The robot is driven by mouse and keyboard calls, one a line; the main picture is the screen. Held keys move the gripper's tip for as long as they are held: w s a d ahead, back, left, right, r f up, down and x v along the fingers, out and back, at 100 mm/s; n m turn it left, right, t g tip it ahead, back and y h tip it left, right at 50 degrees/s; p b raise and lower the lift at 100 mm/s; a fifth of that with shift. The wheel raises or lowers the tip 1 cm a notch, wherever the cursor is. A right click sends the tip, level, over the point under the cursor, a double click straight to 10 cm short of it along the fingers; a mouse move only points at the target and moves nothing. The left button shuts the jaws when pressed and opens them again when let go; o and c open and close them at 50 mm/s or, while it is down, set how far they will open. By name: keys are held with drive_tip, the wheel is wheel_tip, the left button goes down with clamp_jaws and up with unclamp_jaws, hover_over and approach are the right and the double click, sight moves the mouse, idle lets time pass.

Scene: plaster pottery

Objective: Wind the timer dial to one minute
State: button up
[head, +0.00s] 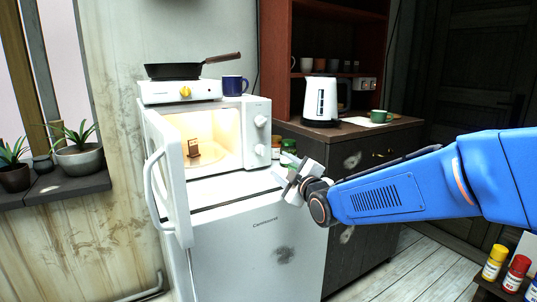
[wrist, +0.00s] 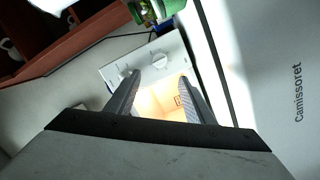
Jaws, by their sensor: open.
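A white microwave (head: 231,112) stands on a white fridge with its door (head: 166,180) swung open to the left. Its lit inside holds a brown item (head: 193,148) on a round plate. Two white dials sit on its right front panel: an upper dial (head: 260,121) and a lower dial (head: 261,150). I cannot read their marks or tell which is the timer. My gripper (head: 287,172) is open and empty, in front and right of the dials, touching neither.
The fridge (head: 262,240) stands below the microwave. A hotplate (head: 180,92) with a black pan (head: 174,71) and a blue mug (head: 234,85) are on top. Jars (head: 288,146) stand close right of the panel. A kettle (head: 320,99) is on the dark cabinet.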

sight(264, 152)
drive_tip(key=x, duration=1.4)
drive_tip(key=shift+a, duration=0.1)
drive_tip(key=c, duration=1)
